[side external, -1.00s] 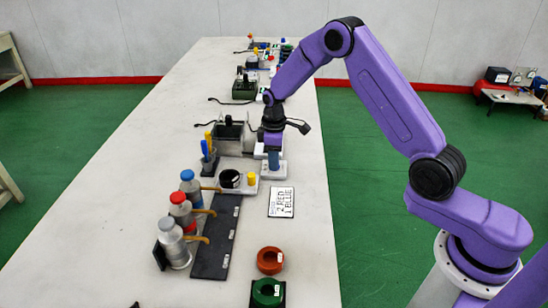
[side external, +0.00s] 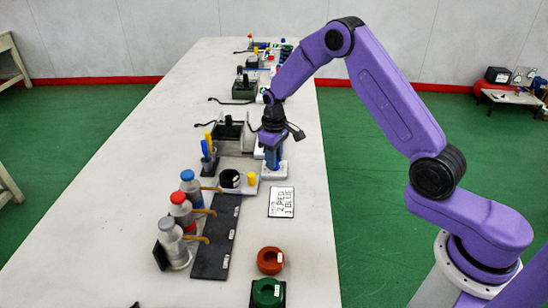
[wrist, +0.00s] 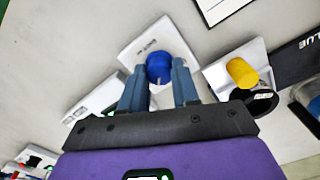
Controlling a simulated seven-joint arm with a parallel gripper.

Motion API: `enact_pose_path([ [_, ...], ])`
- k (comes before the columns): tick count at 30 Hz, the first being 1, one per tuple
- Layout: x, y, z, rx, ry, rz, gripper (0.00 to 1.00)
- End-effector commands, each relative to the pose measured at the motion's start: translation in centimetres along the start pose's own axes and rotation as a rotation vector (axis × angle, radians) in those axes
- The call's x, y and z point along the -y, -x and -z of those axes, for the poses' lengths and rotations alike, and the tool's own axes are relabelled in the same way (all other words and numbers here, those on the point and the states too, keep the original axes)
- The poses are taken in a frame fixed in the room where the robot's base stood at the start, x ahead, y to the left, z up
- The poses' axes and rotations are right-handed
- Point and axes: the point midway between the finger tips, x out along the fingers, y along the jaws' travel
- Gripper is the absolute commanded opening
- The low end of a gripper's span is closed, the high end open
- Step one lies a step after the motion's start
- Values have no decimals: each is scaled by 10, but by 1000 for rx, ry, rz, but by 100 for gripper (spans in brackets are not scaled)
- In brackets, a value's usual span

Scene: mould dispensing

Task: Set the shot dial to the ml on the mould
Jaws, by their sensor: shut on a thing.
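The shot dial is a blue knob (wrist: 158,67) on a white base plate (wrist: 130,52) with dark lettering. The white base also shows in the side view (side external: 274,174). My gripper (wrist: 159,80) is pointed down at the knob, with one blue-grey finger on each side, shut on it. The dial's setting is too small to read. The green one sits on a black pad.
A card (side external: 282,202) reading 2 RED, 1 BLUE lies in front of the dial. Left of it are a black round cup, a yellow knob (wrist: 242,72) and bottles with blue, red and grey caps (side external: 187,176) beside a dark strip (side external: 218,240).

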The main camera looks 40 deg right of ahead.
Motion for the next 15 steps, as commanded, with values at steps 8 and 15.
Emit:
enact_pose_path([
  [8,0,1,-1,2,-173,0,0],
  [15,0,1,-1,2,-250,0,0],
])
